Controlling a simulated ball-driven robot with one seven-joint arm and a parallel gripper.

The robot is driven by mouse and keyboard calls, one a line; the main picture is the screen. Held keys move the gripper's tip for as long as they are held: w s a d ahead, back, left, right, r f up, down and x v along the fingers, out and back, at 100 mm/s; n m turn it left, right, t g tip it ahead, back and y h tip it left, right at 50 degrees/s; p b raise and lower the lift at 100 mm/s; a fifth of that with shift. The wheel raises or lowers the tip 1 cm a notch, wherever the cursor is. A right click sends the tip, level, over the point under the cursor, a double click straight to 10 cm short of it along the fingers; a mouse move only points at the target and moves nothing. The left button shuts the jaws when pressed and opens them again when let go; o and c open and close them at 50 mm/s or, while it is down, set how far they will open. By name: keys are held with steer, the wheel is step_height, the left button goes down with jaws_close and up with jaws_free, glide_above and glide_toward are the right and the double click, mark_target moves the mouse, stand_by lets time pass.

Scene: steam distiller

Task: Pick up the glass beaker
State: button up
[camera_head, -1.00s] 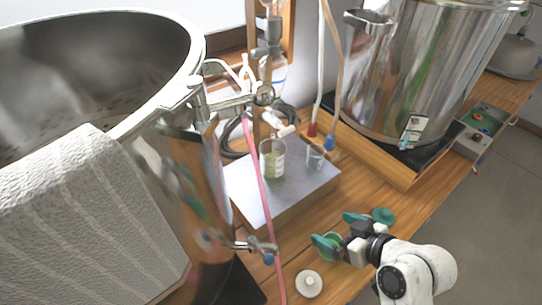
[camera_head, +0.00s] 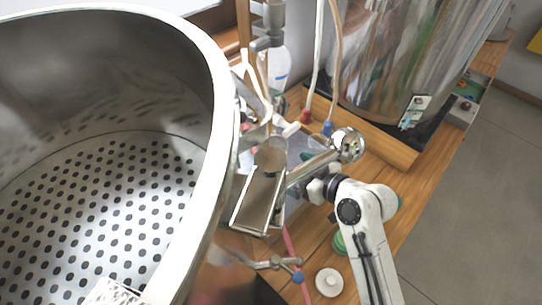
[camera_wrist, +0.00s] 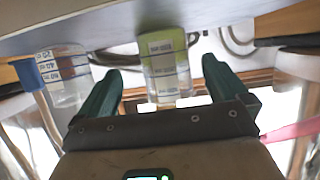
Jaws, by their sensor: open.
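The glass beaker with yellow-green liquid (camera_wrist: 166,68) stands on the metal box (camera_wrist: 130,18) in the wrist view, where the scene appears upside down. My gripper (camera_wrist: 160,80) is open, with one green finger on each side of this beaker. A smaller glass beaker with pale contents (camera_wrist: 66,78) stands left of the fingers in the wrist view. In the head view the vat's fittings hide the green-liquid beaker and my fingertips.
A large steel vat (camera_head: 215,150) with a perforated floor fills the left. Its pipe fitting (camera_head: 310,168) juts over the box area. A second steel vessel (camera_head: 400,60) stands behind on the wooden bench (camera_head: 395,185). A white round knob (camera_head: 329,282) lies at the front.

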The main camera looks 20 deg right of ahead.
steer(key=shift+p+x, duration=0.65)
steer(key=shift+x, duration=2.65)
steer(key=shift+s+a+f, duration=0.1)
steer(key=shift+s+a, duration=0.05)
steer(key=shift+c, duration=0.2)
steer(key=c, duration=1.1)
steer(key=shift+c, duration=0.3)
